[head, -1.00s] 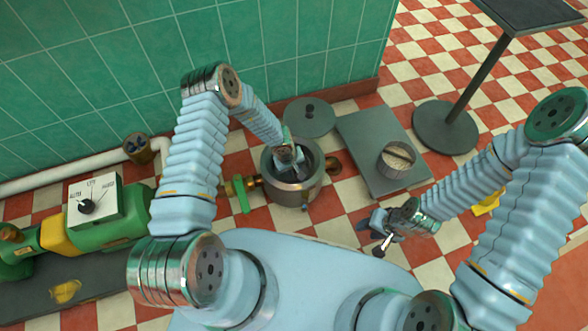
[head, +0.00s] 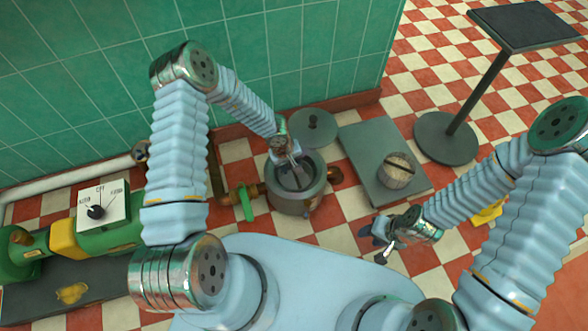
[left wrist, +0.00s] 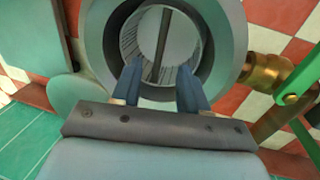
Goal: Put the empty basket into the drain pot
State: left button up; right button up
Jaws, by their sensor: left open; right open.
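The drain pot (head: 294,204) is a round grey metal pot standing on the checkered floor by the green wall. The left wrist view looks down into the pot (left wrist: 226,42). A basket (left wrist: 183,48) with slotted walls, a pale bottom and a dark bar across its top sits inside it, with a gap around it. My left gripper (left wrist: 161,69) is open, its fingers over the basket's near side and apart from the bar. It shows over the pot in the head view (head: 291,162). My right gripper (head: 381,238) is open and empty above the floor at right.
A second slatted basket (head: 396,175) with a handle and pale content stands on a grey plate (head: 362,150). A round lid (head: 313,126) lies behind the pot. A green valve handle (head: 246,204) juts out left. A pedestal table (head: 525,27) stands far right.

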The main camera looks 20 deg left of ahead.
pick_arm(q)
jog(key=s, duration=0.2)
jog(key=s+r+m, duration=0.1)
jog(key=s, duration=0.1)
jog(key=s+m, duration=0.1)
jog(key=s, duration=0.2)
jog(key=shift+s+a+r+y, duration=0.1)
jog(key=shift+a+r+y, duration=0.15)
jog(key=shift+r+y, duration=0.1)
jog(key=s+d+r+m+h, duration=0.1)
jog(key=s+d+r, duration=0.1)
jog(key=s, duration=0.4)
jog(key=s+d+r+m+h, duration=0.1)
jog(key=s+d, duration=0.1)
jog(key=s, duration=0.3)
jog(key=shift+s+r+m+h, duration=0.35)
jog(key=shift+m, duration=0.05)
